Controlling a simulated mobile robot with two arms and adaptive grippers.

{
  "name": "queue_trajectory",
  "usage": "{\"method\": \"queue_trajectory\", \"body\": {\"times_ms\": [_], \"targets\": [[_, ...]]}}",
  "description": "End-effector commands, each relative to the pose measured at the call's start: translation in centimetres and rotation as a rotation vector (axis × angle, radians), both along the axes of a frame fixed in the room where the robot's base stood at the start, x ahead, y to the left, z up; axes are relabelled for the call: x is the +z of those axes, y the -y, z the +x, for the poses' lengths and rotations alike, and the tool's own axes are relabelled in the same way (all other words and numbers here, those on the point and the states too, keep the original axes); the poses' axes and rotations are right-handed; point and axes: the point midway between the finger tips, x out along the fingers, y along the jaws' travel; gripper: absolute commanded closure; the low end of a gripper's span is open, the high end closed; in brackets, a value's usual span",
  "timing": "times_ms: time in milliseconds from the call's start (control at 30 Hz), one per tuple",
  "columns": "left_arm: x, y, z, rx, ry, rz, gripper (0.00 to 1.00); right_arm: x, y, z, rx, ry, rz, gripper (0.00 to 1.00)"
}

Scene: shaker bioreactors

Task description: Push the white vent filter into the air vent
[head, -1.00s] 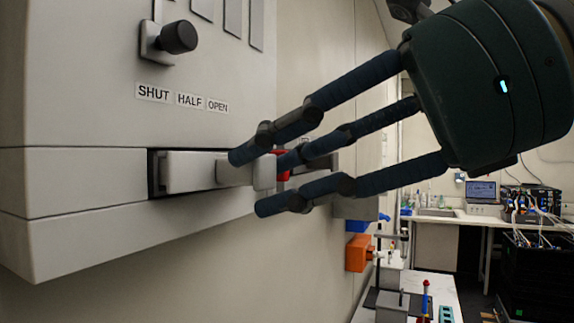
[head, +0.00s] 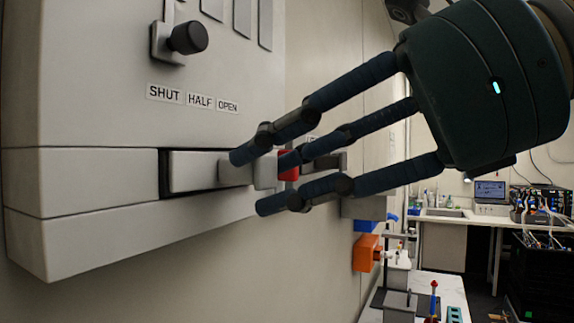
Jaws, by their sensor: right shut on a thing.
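The white vent filter (head: 196,171) is a pale block sitting partly in the dark slot of the air vent (head: 164,174) on the grey machine front. Its outer end with a small grip (head: 265,170) sticks out to the right. My right gripper (head: 262,180) comes in from the right, with its dark blue fingers shut on the filter's grip. The filter's far end inside the slot is hidden. My left gripper is not in view.
A black knob (head: 188,38) stands above the SHUT, HALF, OPEN labels (head: 193,98). A red part (head: 288,166) shows behind the fingers. An orange box (head: 366,253) is on the wall at right, above a white bench (head: 450,290) with small items. A laptop (head: 489,192) stands farther back.

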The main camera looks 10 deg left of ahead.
Motion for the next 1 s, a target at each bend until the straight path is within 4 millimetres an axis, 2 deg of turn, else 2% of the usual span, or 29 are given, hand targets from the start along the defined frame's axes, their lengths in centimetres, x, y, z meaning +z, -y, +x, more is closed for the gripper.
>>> {"method": "queue_trajectory", "body": {"times_ms": [900,933,1000], "targets": [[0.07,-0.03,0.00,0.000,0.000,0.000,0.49,0.03,-0.64,0.20,0.001,-0.002,0.002,0.97],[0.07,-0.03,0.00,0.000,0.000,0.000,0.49,0.05,-0.64,0.20,0.000,-0.001,0.003,0.64],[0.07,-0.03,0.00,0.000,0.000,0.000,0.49,0.03,-0.63,0.19,0.000,-0.002,0.001,0.50]]}}
